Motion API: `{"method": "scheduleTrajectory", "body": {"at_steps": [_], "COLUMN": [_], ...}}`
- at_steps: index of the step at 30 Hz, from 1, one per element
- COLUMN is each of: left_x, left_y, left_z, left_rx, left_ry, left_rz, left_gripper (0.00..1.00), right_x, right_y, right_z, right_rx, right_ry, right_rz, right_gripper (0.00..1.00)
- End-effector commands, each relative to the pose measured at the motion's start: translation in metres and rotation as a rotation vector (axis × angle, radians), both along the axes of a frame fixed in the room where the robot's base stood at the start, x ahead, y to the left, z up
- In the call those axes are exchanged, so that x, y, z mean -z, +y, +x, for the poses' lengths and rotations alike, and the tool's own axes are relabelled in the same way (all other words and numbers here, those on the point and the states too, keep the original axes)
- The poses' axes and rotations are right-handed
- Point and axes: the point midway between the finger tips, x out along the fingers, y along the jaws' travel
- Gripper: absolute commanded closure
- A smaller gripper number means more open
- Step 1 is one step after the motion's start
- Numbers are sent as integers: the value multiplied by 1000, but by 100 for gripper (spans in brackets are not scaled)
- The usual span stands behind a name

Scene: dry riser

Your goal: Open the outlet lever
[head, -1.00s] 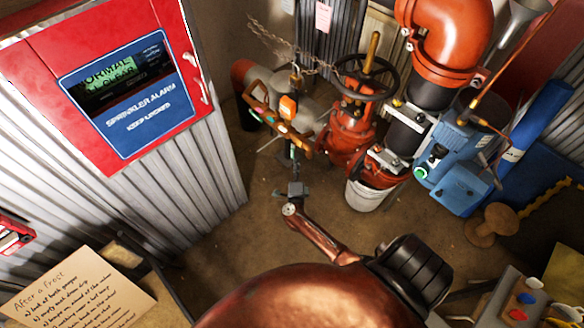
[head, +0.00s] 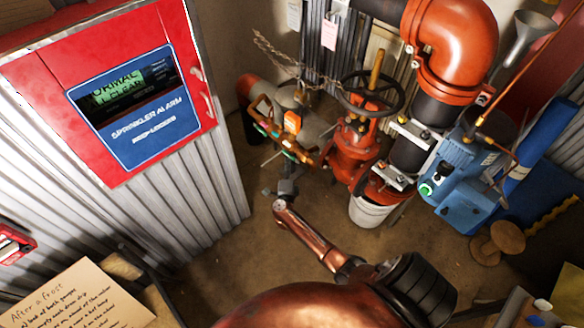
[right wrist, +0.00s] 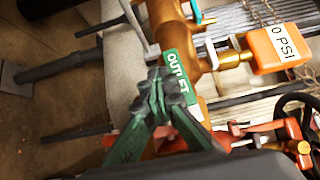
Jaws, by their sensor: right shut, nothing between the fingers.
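A brass pipe assembly (head: 263,108) stands in front of the dark red valve pipework in the head view. In the right wrist view the brass pipe (right wrist: 168,28) carries a green label reading OUTLET (right wrist: 177,72), partly covered by my fingertips. A small teal handle (right wrist: 196,12) and a pale grey bar (right wrist: 137,30) show near the pipe's upper part; I cannot tell which is the outlet lever. My right gripper (right wrist: 166,92) is shut and empty, with its green fingertips in front of the label. Contact cannot be told. In the head view my right gripper (head: 287,172) is small and low beside the assembly. My left gripper is out of view.
An orange box reading 0 PSI (right wrist: 285,48) sits right of the label. A black handwheel (head: 370,92), a chain (head: 275,50) and a white bucket (head: 370,212) are close by. The red alarm cabinet (head: 55,60) stands left. Floor between is clear.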

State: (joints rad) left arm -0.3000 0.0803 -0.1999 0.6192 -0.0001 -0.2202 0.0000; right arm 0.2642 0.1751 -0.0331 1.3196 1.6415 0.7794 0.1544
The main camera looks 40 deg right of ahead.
Motion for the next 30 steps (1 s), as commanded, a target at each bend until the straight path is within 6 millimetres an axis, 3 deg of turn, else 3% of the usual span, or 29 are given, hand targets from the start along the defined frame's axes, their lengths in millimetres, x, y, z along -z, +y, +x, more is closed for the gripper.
{"method": "scheduleTrajectory", "body": {"at_steps": [2, 12, 24, 30], "left_x": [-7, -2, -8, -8], "left_y": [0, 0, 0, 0], "left_z": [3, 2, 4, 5], "left_rx": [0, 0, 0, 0], "left_ry": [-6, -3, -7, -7], "left_rz": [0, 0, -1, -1], "left_gripper": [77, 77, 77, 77], "right_x": [-9, 3, 3, 3], "right_y": [1, 2, 53, 60], "right_z": [3, -1, -5, -5], "right_rx": [0, 0, 0, 0], "right_ry": [-3, 1, 1, 1], "right_rz": [0, 0, 2, -2], "right_gripper": [100, 100, 100, 100]}}
